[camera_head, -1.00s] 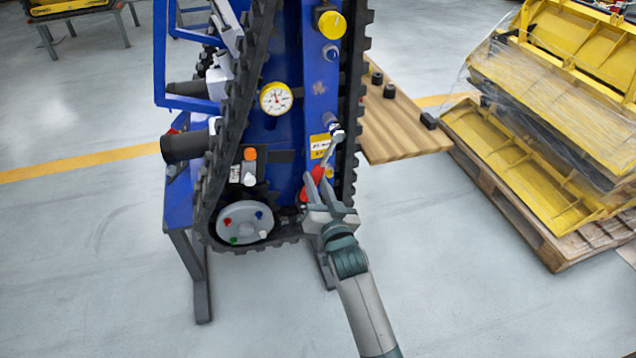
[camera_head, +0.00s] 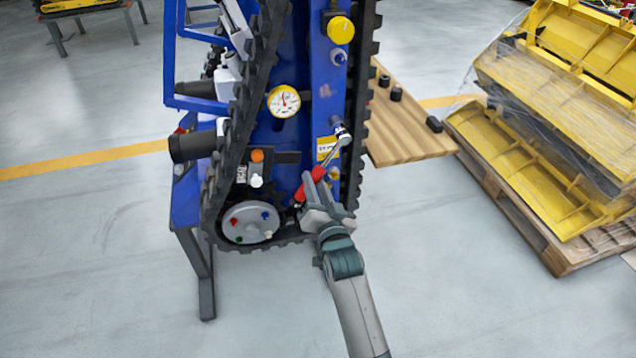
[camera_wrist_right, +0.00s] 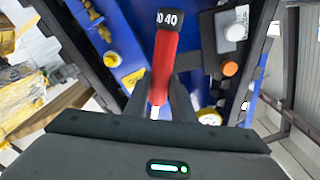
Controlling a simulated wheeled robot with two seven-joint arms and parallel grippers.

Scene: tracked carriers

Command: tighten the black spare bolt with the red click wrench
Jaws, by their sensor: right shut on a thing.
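The red click wrench (camera_head: 316,176) slants across the lower part of the blue carrier in the head view. Its metal head (camera_head: 343,135) is up at the bar's right edge, at a fitting there. My right gripper (camera_head: 322,195) is shut on the red handle. In the wrist view the red handle (camera_wrist_right: 165,62) lies between the fingers, with a black end marked 40. I cannot make out the black spare bolt; it may be hidden by the wrench head. My left gripper is not in view.
A black track runs close on both sides of the blue bar (camera_head: 325,80). A gauge (camera_head: 284,101), a yellow knob (camera_head: 340,30) and a grey disc (camera_head: 250,222) stick out nearby. A wooden board (camera_head: 405,140) with several black pieces and a loaded pallet (camera_head: 545,245) are at right.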

